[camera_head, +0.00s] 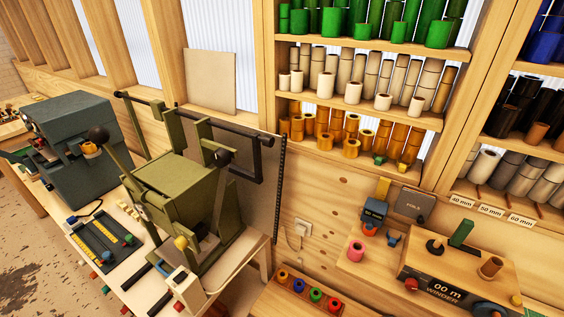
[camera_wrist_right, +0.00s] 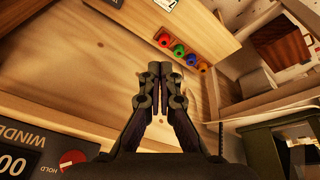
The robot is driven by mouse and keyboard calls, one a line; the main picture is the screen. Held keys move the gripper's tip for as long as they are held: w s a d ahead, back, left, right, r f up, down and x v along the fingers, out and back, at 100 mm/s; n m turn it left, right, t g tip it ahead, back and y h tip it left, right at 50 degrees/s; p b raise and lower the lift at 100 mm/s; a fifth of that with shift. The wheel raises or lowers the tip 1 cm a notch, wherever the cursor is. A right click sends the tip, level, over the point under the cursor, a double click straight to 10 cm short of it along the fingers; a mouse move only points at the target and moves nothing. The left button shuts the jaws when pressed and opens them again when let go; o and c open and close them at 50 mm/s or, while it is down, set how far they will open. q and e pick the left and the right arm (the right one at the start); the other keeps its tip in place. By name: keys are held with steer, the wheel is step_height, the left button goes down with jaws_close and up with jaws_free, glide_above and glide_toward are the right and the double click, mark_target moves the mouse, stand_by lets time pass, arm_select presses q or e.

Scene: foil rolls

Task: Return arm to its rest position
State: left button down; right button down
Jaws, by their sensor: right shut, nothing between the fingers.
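My right gripper (camera_wrist_right: 159,72) shows in the right wrist view. Its dark fingers meet at the tips and are shut with nothing between them. Below it in that view are a bare wooden surface and a rack with several coloured rolls (camera_wrist_right: 178,49). Neither gripper shows in the head view, and my left gripper is in neither view. The head view shows shelves of foil rolls: green (camera_head: 397,30), cream (camera_head: 353,92) and orange (camera_head: 337,130).
The coloured-roll rack (camera_head: 298,293) is at the bottom centre. A green lever machine (camera_head: 188,195) and a grey machine (camera_head: 78,140) stand at left.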

steer(key=s+d+f+g+b, duration=0.1)
steer(key=s+f+b, duration=0.2)
steer(key=f, duration=1.3)
steer(key=s+d+f+b, duration=0.2)
steer(key=s+f+b, duration=0.1)
steer(key=f, duration=1.2)
steer(key=s+f+g+b, duration=0.1)
steer(key=s+f+b, duration=0.3)
steer(key=s+f, duration=1.1)
steer(key=shift+s+f, duration=0.3)
steer(key=shift+s, duration=0.2)
